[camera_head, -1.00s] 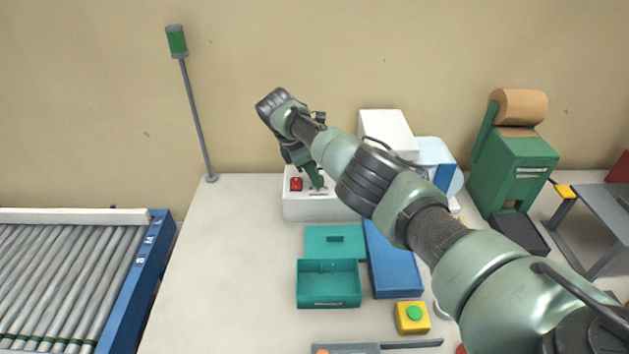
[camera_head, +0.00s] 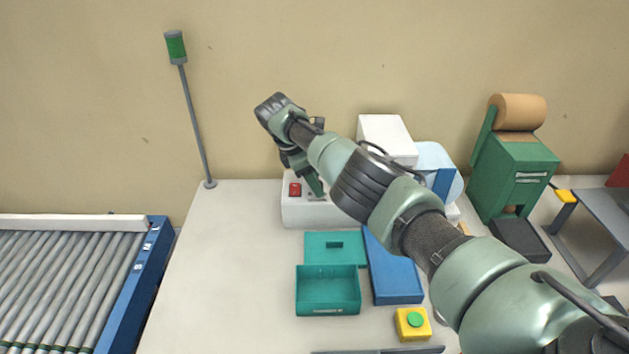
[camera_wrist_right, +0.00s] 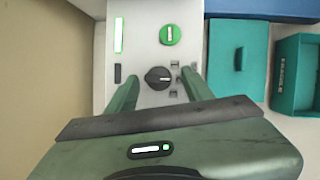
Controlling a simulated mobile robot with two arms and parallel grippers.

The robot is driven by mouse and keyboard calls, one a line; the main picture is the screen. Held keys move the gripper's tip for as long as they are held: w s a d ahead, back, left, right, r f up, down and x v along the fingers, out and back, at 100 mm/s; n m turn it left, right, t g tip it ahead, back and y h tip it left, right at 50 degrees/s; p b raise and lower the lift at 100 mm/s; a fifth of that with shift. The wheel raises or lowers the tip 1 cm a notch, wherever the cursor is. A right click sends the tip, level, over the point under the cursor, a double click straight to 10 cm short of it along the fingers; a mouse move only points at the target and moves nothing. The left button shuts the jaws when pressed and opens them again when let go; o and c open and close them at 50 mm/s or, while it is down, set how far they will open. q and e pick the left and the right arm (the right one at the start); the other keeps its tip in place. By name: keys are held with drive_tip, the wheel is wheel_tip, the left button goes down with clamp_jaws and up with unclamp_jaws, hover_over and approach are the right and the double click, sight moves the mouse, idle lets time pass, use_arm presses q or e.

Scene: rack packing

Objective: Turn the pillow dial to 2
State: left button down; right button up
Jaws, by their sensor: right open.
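The dial is a black round knob (camera_wrist_right: 158,77) with a pale pointer line, on the white panel (camera_wrist_right: 143,45) in the right wrist view. Small grey marks sit beside it, too small to read. My right gripper (camera_wrist_right: 159,72) is open, with one green finger on each side of the black knob; whether they touch it I cannot tell. In the head view my right gripper (camera_head: 317,186) is over the white machine (camera_head: 300,211) at the back of the table, and my arm hides part of it. My left gripper is not in view.
A green-ringed round control (camera_wrist_right: 170,34) is near the black knob. A red button (camera_head: 295,189) is on the machine. Teal bins (camera_head: 328,308), a blue box (camera_head: 398,283) and a yellow button box (camera_head: 413,324) stand in front. The table's left side is clear.

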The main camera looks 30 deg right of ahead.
drive_tip(key=b+v, duration=0.1)
drive_tip(key=v, duration=0.6)
drive_tip(key=shift+r, duration=0.25)
drive_tip(key=shift+s+a+f, duration=0.1)
drive_tip(key=shift+s, duration=0.05)
